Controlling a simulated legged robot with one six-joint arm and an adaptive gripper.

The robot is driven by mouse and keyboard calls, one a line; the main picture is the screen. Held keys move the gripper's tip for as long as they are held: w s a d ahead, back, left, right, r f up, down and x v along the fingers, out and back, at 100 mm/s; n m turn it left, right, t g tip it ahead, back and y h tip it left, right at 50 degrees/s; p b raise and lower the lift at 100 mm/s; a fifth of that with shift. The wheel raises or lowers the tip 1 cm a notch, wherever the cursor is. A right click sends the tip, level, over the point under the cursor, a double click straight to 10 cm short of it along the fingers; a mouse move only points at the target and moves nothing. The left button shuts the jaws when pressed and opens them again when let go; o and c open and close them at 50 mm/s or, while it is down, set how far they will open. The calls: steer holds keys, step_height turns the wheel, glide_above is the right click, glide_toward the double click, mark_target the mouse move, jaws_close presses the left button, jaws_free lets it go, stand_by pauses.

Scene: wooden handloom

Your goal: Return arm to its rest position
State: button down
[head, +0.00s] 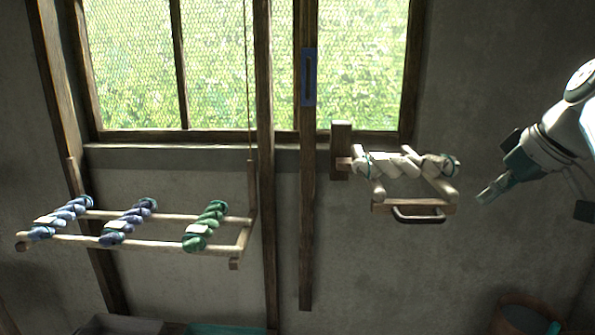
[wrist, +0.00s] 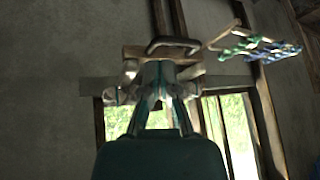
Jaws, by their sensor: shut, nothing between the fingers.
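My gripper (head: 488,191) is at the right in the head view, shut and empty, pointing down and left. It is to the right of a small wooden rack (head: 412,208) with a dark handle (head: 419,214), apart from it in the picture. In the wrist view the scene appears upside down. There the gripper fingers (wrist: 158,97) overlap the small rack and partly hide the skein, and the handle (wrist: 172,44) shows beyond.
A wooden rack (head: 160,241) at the left bears two blue skeins and one green skein (head: 205,226). Wooden posts (head: 266,180) stand before a mesh window (head: 220,65). A round tub (head: 525,318) is at the lower right. The wall below the small rack is clear.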

steer(key=s+a+f+m+h, duration=0.1)
steer(key=s+a+f+m, duration=0.1)
steer(key=s+a+f, duration=0.5)
steer(key=s+a+f+m+h, duration=0.2)
steer(key=s+a+f, duration=0.5)
steer(key=f, duration=1)
steer(key=shift+s+a, duration=0.2)
steer(key=shift+s, duration=0.7)
